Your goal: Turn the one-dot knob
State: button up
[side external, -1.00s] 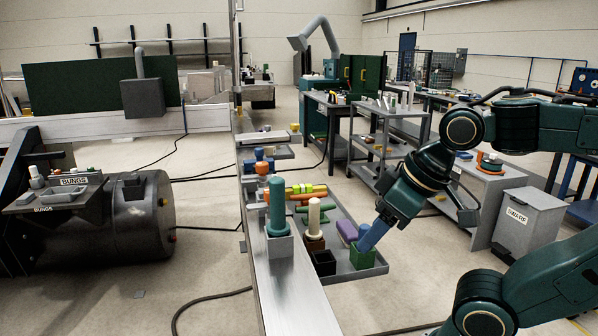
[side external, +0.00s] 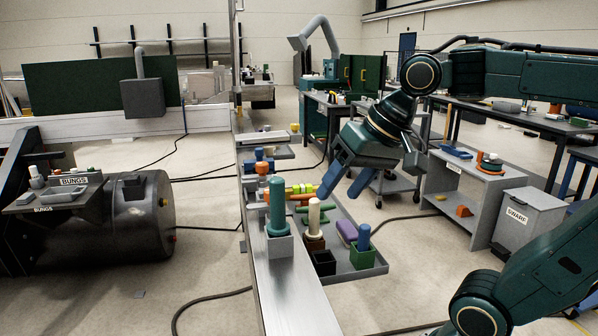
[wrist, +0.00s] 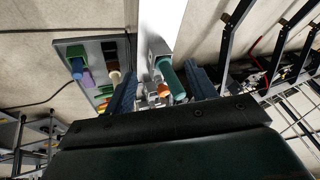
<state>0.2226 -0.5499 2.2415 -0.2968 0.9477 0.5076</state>
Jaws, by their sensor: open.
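I cannot make out a dot-marked knob in either view. My gripper (side external: 336,198) is open and empty, its two blue fingers in the air over the tray. In the wrist view the open fingers (wrist: 163,88) flank the teal peg and the orange piece. The teal peg (side external: 277,207) stands upright in a grey square holder (side external: 279,245) on the metal beam; it also shows in the wrist view (wrist: 172,80). A blue peg (side external: 363,236) stands in a green block (side external: 362,258). A cream peg (side external: 314,216) stands in a brown block (side external: 314,243).
The grey tray (side external: 375,270) also holds a dark open block (side external: 323,262), a purple piece (side external: 347,231) and yellow and red pieces. The metal beam (side external: 290,295) runs along its left. An orange piece (side external: 263,169) stands behind the teal peg. A dark drum (side external: 140,215) is at left.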

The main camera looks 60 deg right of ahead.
jog(key=w+d+m+y, duration=0.1)
jog(key=w+d+m, duration=0.1)
jog(key=w+m, duration=0.35)
jog(key=m+t+y, duration=0.5)
jog(key=m+y, duration=0.1)
jog(key=m, duration=1.3)
send_near(265, 190)
notch_tip(265, 190, up, 5)
jog(key=s+d, duration=0.2)
jog(key=s, duration=0.1)
jog(key=shift+n, duration=0.35)
jog(key=shift+f, duration=2.25)
jog(key=shift+w, duration=0.1)
jog(key=shift+x, duration=6.8)
jog(key=c, duration=1)
